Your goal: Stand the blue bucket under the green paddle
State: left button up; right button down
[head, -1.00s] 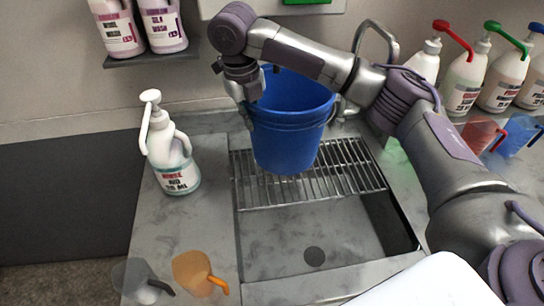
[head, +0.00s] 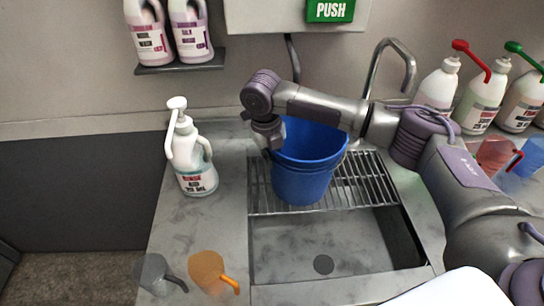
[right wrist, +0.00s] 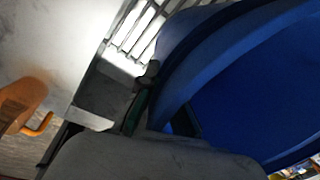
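The blue bucket (head: 303,185) is upright over the slatted grate (head: 372,190) of the sink; I cannot tell whether its base touches the slats. My right gripper (head: 268,145) is at the bucket's left rim and appears shut on it. In the right wrist view the bucket (right wrist: 240,85) fills the right side, with a finger against its wall. The green paddle (head: 331,10), marked PUSH, is on a pale wall box above and behind the bucket. My left gripper is not in view.
A white pump bottle (head: 193,165) stands left of the sink. Orange (head: 207,270) and grey (head: 153,273) jugs stand at the front left. A curved tap (head: 408,60) rises behind the sink. Several bottles with coloured pumps stand at right. The front basin (head: 325,240) is empty.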

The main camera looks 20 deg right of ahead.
jog(key=c, duration=1.7)
grip_release()
jog(key=shift+f, duration=0.1)
jog(key=shift+c, duration=0.2)
jog(key=o, duration=0.4)
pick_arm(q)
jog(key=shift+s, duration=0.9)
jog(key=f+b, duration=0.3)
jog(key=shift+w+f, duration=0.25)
pick_arm(e)
jog(key=r, duration=0.4)
jog(key=a+r, duration=0.1)
jog(key=r, duration=0.7)
jog(key=shift+s+a+r, duration=0.1)
jog(key=shift+a, duration=0.1)
